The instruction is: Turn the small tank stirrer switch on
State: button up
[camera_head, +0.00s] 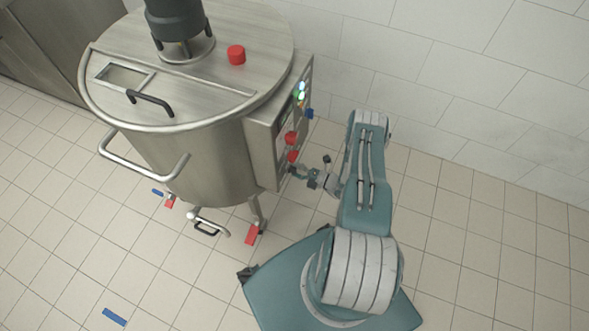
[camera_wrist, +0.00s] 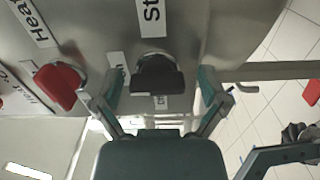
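The small tank (camera_head: 205,150) is a steel vessel with a control panel (camera_head: 266,150) on its right side. In the wrist view a black switch knob (camera_wrist: 157,78) sits on the panel beside a label starting "St" (camera_wrist: 150,12). My gripper (camera_wrist: 162,80) is open, with one finger on each side of the black knob and gaps showing between knob and fingers. In the head view my gripper (camera_head: 303,175) is at the panel's lower right edge. The knob's far side and exact contact depth are hidden.
A red knob (camera_wrist: 60,86) is just left of my left finger, by a label starting "Hea" (camera_wrist: 30,22). Red knobs (camera_head: 291,138) and lit indicators (camera_head: 301,92) are higher on the panel. A tiled wall is behind; floor is clear at right.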

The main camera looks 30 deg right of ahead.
dwell(0.3)
jog(key=v, duration=1.2)
jog(key=shift+d, duration=0.1)
